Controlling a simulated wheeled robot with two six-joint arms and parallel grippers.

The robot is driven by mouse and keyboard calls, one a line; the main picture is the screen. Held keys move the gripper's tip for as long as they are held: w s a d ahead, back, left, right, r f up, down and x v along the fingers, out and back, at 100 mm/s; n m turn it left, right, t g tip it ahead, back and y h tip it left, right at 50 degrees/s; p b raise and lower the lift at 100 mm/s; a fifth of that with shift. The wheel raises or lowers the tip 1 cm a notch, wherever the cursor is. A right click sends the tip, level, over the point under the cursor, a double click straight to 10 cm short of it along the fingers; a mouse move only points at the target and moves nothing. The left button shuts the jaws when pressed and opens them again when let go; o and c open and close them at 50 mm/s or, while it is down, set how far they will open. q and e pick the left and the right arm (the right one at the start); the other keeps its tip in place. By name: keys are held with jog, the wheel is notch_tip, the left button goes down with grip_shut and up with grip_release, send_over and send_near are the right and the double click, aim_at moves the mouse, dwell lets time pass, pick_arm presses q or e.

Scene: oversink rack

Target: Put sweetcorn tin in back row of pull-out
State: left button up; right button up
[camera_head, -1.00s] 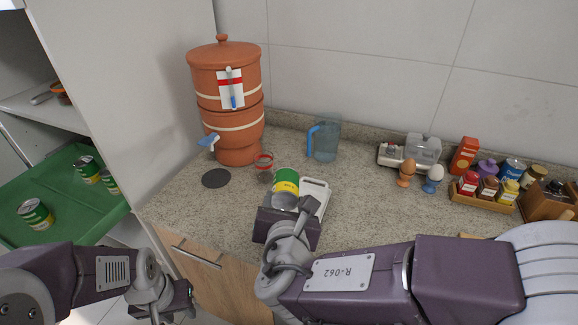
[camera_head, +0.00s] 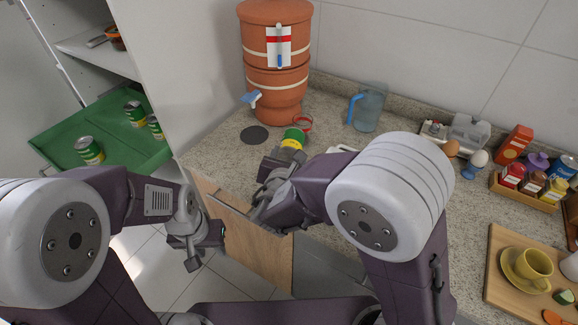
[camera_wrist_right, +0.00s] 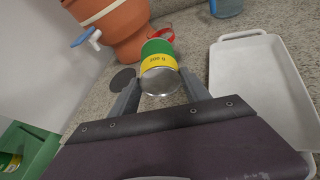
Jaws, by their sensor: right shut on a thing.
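A terracotta water filter (camera_head: 276,90) stands behind the held tin, with a dark round mat (camera_head: 254,135) beside it. A white cabinet side panel (camera_head: 185,70) stands between counter and pull-out. A white tray (camera_wrist_right: 262,85) lies right of the tin. A blue-handled jug (camera_head: 368,108) stands further right.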

notch_tip(320, 180, down, 4)
jog(key=shift+s+r+b, duration=0.1)
jog(key=shift+b, duration=0.45)
jog(key=shift+f, duration=0.25)
jog(key=o, duration=1.4)
